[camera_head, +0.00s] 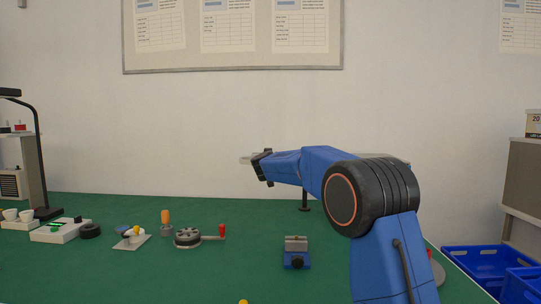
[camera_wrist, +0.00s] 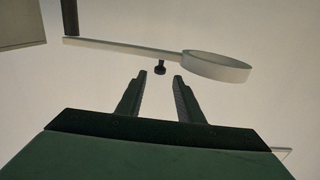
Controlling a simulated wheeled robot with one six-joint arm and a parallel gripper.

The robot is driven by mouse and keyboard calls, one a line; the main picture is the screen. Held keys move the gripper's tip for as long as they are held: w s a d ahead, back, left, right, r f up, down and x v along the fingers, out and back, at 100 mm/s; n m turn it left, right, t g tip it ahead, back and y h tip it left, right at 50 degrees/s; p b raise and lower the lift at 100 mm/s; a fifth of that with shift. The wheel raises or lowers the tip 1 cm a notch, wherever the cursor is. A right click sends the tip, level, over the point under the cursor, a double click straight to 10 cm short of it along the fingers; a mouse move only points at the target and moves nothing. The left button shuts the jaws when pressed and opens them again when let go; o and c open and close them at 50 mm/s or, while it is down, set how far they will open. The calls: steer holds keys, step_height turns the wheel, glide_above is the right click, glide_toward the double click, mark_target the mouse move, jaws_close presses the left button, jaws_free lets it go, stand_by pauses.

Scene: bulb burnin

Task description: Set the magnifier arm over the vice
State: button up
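The magnifier arm (camera_wrist: 120,46) is a pale bar ending in a round ring (camera_wrist: 217,68) in the wrist view, with a small dark knob (camera_wrist: 159,68) below it. A dark post (camera_wrist: 69,16) meets the bar's far left end. My gripper (camera_wrist: 158,76) is open and empty, with its fingertips just short of the knob. In the head view my gripper (camera_head: 262,167) is raised above the table, by a pale grey piece, and my arm hides much of the magnifier. The vice (camera_head: 296,250), grey jaws on a blue base, stands on the green table below and right of my gripper.
Left on the green table (camera_head: 130,270) are a crank-handled round device (camera_head: 188,237), an orange-handled tool (camera_head: 165,220), a white tray (camera_head: 60,231) and a black lamp (camera_head: 40,160). Blue crates (camera_head: 478,262) stand at the right. Table around the vice's left is clear.

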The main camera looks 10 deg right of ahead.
steer(key=shift+x, duration=3)
jaws_close()
